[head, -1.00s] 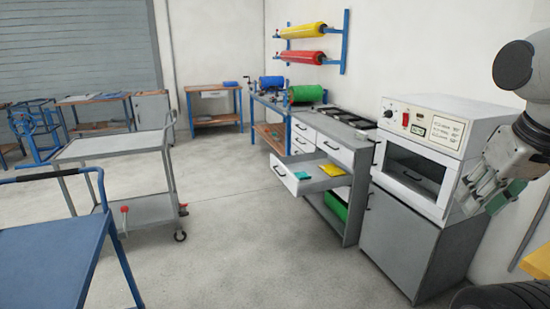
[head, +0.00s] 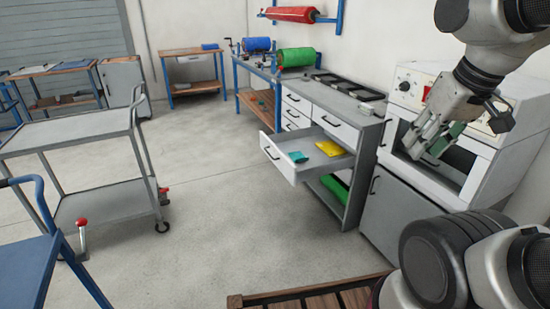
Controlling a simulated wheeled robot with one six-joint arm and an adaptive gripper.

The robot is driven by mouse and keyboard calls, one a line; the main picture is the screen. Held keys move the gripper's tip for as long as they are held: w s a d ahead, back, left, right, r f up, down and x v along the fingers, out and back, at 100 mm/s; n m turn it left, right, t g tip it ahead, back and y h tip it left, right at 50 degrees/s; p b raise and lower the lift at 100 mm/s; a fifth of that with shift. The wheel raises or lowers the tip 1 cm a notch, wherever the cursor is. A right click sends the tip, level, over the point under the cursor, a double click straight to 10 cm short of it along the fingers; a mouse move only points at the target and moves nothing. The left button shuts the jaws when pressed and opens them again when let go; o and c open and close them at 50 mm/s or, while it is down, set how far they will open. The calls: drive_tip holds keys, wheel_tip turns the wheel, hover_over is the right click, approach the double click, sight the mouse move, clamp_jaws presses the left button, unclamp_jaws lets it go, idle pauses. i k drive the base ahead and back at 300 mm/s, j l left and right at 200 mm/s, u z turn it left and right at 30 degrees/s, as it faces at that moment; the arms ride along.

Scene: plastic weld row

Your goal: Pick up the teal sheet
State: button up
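The teal sheet (head: 298,157) is a small flat piece lying in the pulled-out drawer (head: 277,160) of the grey cabinet, near the drawer's front left. A yellow sheet (head: 331,148) lies in the same drawer, to its right and further back. My gripper (head: 424,153) is at the upper right, in front of the white oven in the picture, pointing down and left. Its fingers look apart with nothing between them; greenish pads show on them. It is well to the right of the teal sheet and touches neither sheet.
The white oven (head: 440,165) stands right of the drawer cabinet (head: 366,135). A grey trolley (head: 75,132) and a blue cart (head: 20,265) are at left. A slatted wooden edge (head: 300,296) is at the bottom. The floor before the drawer is clear.

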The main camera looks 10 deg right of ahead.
sight(297, 156)
drive_tip(key=i+l, duration=0.2)
drive_tip(key=i, duration=0.5)
drive_tip(key=i+l, duration=0.2)
drive_tip(key=i, duration=0.55)
drive_tip(key=i+l+z, duration=0.1)
drive_tip(key=i, duration=0.6)
